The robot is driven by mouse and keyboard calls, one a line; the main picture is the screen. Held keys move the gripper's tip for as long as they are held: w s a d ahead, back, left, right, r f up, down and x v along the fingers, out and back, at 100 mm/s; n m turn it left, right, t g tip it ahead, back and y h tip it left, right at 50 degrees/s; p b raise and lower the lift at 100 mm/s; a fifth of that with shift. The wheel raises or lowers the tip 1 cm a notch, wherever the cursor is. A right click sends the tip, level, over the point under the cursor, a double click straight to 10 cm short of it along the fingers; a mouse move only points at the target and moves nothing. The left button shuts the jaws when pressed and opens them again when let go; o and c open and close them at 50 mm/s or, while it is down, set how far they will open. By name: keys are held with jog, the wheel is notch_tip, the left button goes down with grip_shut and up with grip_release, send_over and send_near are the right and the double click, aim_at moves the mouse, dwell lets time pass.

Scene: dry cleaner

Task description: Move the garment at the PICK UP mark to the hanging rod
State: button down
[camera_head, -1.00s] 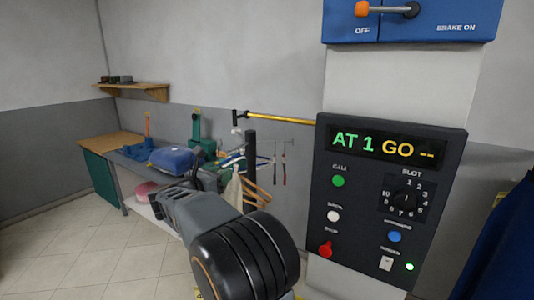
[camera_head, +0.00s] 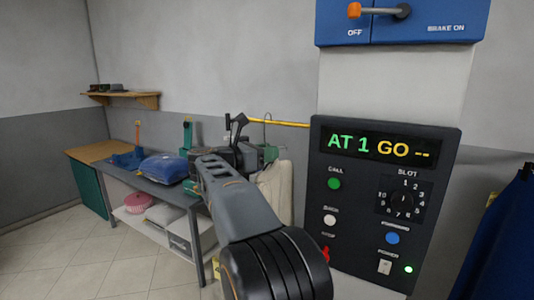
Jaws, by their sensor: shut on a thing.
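My arm reaches from the bottom centre toward the back, and my gripper (camera_head: 240,150) is at its far end, below the left end of the yellow hanging rod (camera_head: 285,123). The jaws are mostly hidden behind my wrist. A cream garment (camera_head: 278,185) hangs just right of my gripper, partly covered by my arm. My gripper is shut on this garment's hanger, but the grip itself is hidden. A thin hook shape shows close to the rod; I cannot tell whether it rests on it. The PICK UP mark is not readable.
A control panel (camera_head: 385,200) showing "AT 1 GO --" stands at right, under a blue brake box (camera_head: 405,22). A grey bench (camera_head: 150,187) with a folded blue item (camera_head: 164,168) is at left. A blue garment (camera_head: 505,240) hangs at the right edge.

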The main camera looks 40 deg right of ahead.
jog(key=shift+w+d+r+p, duration=0.1)
jog(key=shift+w+d+p, duration=0.15)
jog(key=shift+d+p, duration=0.55)
jog(key=shift+w+d+p, duration=0.25)
jog(key=shift+d+p, duration=0.3)
jog(key=shift+d, duration=0.35)
jog(key=shift+w+d+r+p, duration=0.1)
jog(key=shift+w+d+p, duration=0.15)
jog(key=shift+d+p, duration=0.55)
jog(key=shift+w+d+f, duration=0.1)
jog(key=shift+d+f, duration=0.1)
jog(key=shift+d, duration=0.25)
jog(key=shift+g, duration=0.4)
jog(key=shift+w+m+g+y, duration=0.1)
jog(key=shift+m+g+y, duration=0.2)
jog(key=shift+m+g, duration=0.55)
jog(key=shift+d, duration=0.1)
jog(key=shift+w+d+p, duration=0.25)
jog(key=shift+d+p, duration=0.05)
jog(key=shift+d, duration=0.65)
jog(key=shift+w+d+p, duration=0.25)
jog(key=shift+d+p, duration=0.1)
jog(key=shift+d, duration=0.55)
jog(key=shift+w+d+p, duration=0.25)
jog(key=shift+d+p, duration=0.05)
jog(key=shift+d, duration=0.65)
jog(key=shift+f+b, duration=0.25)
jog(key=shift+b, duration=0.05)
